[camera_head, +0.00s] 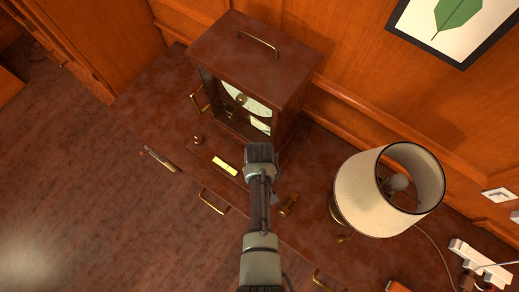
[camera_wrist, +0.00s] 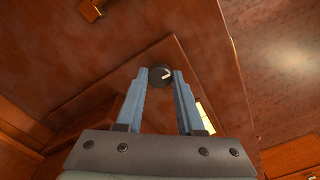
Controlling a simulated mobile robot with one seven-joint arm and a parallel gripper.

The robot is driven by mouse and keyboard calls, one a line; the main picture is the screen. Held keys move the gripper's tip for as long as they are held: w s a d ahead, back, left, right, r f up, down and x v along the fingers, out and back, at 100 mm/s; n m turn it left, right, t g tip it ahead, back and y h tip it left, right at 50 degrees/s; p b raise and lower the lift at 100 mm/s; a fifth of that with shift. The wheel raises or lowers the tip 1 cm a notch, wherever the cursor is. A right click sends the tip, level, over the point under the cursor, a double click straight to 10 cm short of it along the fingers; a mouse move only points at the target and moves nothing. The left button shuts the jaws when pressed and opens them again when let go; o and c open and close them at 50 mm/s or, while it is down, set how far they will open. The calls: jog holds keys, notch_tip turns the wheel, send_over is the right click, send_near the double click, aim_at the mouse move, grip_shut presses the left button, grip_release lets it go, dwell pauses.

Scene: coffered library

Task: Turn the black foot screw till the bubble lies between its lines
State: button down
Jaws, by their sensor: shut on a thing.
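The black foot screw (camera_wrist: 159,78) is a small dark round knob with a pale mark on its top, seen in the wrist view. My gripper (camera_wrist: 160,73) is shut on it, one fingertip on each side. In the head view my gripper (camera_head: 260,152) comes down in front of the wooden clock, and my wrist hides the black screw. The yellow-green level vial (camera_head: 225,166) lies left of my gripper; a sliver of it (camera_wrist: 206,118) shows beside the right finger in the wrist view. The bubble and its lines are too small to make out.
The clock (camera_head: 242,60) has a brass top handle and an open front door. A reddish-brown knob (camera_head: 197,140) stands left of the vial. A pen-like tool (camera_head: 159,158) lies near the front edge. A lamp (camera_head: 372,190) and power strip (camera_head: 480,262) stand right.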

jog(key=n, duration=0.6)
jog(key=shift+n+p, duration=0.3)
dwell(0.4)
jog(key=c, duration=0.5)
grip_release()
jog(key=shift+r, duration=0.15)
notch_tip(320, 180, up, 13)
jog(key=shift+f, duration=0.15)
dwell(0.4)
